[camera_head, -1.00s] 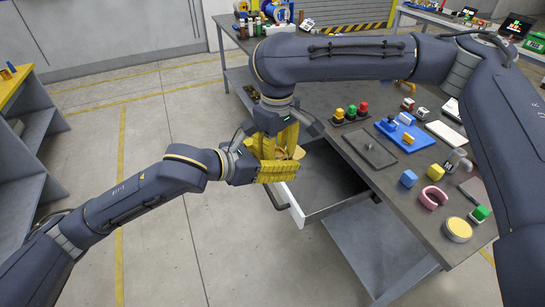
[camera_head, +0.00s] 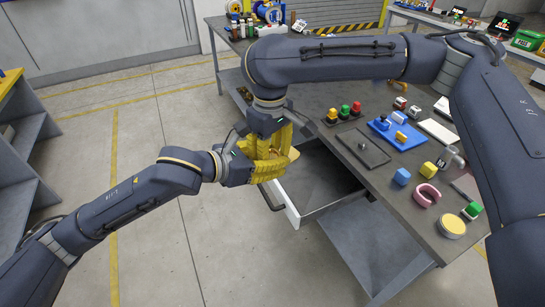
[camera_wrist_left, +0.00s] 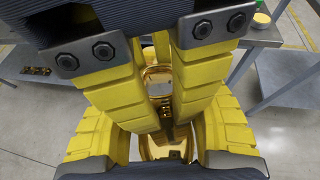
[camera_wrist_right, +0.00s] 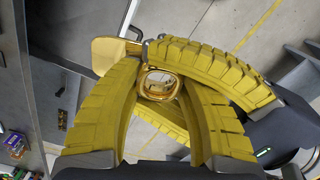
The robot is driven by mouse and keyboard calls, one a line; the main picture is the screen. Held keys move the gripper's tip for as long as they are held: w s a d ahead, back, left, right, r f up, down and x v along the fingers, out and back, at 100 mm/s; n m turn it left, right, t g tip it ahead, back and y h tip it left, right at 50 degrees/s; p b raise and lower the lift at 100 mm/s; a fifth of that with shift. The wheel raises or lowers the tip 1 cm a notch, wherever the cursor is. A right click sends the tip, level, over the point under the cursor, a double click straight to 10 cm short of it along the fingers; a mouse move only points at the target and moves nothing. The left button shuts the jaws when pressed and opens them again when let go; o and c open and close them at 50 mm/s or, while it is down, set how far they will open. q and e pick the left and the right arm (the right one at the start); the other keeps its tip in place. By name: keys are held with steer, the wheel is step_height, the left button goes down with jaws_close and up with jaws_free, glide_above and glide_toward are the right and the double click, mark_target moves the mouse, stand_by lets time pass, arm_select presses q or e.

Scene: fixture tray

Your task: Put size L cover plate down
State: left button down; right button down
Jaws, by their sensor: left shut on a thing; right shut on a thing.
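A shiny gold piece (camera_wrist_right: 108,53) with a rounded, ring-like part (camera_wrist_right: 160,84) is held between both grippers. Its tan edge shows in the head view (camera_head: 293,154). I cannot tell for sure whether it is the size L cover plate. My right gripper (camera_head: 268,143) points down and is shut on it from above. My left gripper (camera_head: 268,168) comes in from the left and is shut on it too. The yellow fingers cross and hide most of the piece. The left wrist view shows gold parts (camera_wrist_left: 160,148) between the fingers. A dark flat plate (camera_head: 372,158) with a small knob lies on the table.
The grippers are in the air at the left of an open drawer (camera_head: 292,213). The grey table (camera_head: 415,240) carries a blue fixture (camera_head: 390,136), a blue block (camera_head: 402,176), a yellow block (camera_head: 427,170), a pink C-shaped piece (camera_head: 427,194) and a round yellow-topped piece (camera_head: 452,224).

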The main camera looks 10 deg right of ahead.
steer(key=c, duration=0.9)
jaws_free()
steer(key=shift+w+a+r, duration=0.1)
steer(key=shift+w+a, duration=0.05)
arm_select(q)
steer(key=shift+s+d, duration=0.15)
steer(key=shift+s, duration=0.05)
arm_select(e)
steer(key=shift+o, duration=0.8)
